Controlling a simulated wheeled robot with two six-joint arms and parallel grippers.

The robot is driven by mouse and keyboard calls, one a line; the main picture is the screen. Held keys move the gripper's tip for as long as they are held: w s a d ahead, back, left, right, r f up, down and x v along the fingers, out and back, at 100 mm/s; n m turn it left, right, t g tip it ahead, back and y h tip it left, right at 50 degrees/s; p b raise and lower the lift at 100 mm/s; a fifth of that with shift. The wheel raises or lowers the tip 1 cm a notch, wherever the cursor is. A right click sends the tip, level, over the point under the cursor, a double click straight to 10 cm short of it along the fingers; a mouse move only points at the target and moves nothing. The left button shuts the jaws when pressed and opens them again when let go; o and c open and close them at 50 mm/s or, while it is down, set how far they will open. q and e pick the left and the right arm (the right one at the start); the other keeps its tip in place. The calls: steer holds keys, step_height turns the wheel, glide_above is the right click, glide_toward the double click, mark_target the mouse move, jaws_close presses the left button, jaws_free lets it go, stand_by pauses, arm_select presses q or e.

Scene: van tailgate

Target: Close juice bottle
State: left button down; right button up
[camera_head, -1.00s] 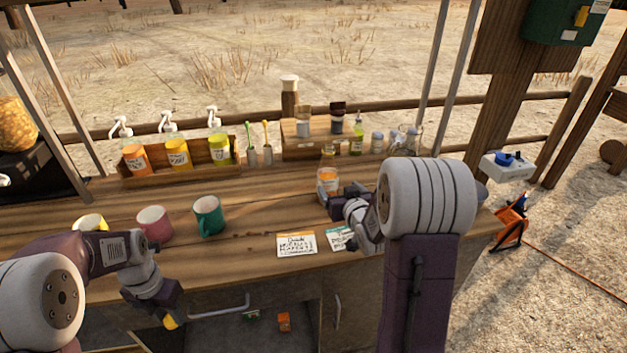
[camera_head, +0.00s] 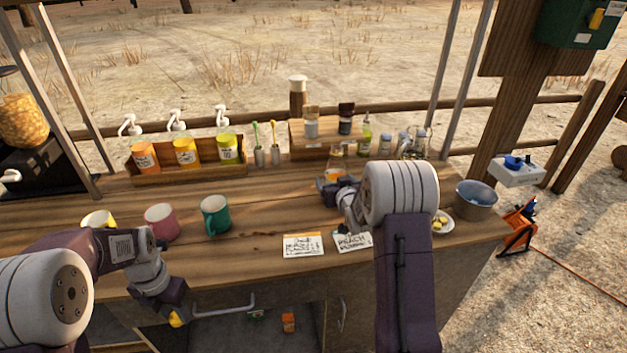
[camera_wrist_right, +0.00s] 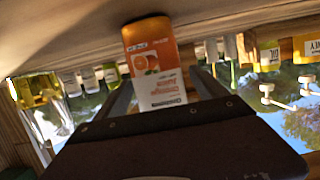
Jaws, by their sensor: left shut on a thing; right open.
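The juice bottle (camera_head: 336,151) stands on the wooden counter, clear at the top with an orange label below. In the right wrist view, the bottle (camera_wrist_right: 152,62) shows its orange and white label between the fingers. My right gripper (camera_head: 337,190) is open around or just in front of the bottle; its own arm partly hides it. I cannot tell whether the fingers touch the bottle. My left gripper (camera_head: 177,314) is low in front of the counter's front edge, shut on a small yellow thing (camera_head: 176,320), possibly a cap. The bottle's mouth is too small to make out.
Yellow, pink (camera_head: 162,221) and green (camera_head: 215,214) mugs stand at the left front. Two cards (camera_head: 303,245) lie at the front middle. Pump bottles (camera_head: 186,152) and a wooden riser (camera_head: 318,138) stand behind. A metal pot (camera_head: 477,201) stands at the right.

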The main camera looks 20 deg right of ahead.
mark_target(339, 154)
stand_by(0.3)
jaws_close()
steer(key=shift+w, duration=0.1)
steer(key=shift+r, duration=0.15)
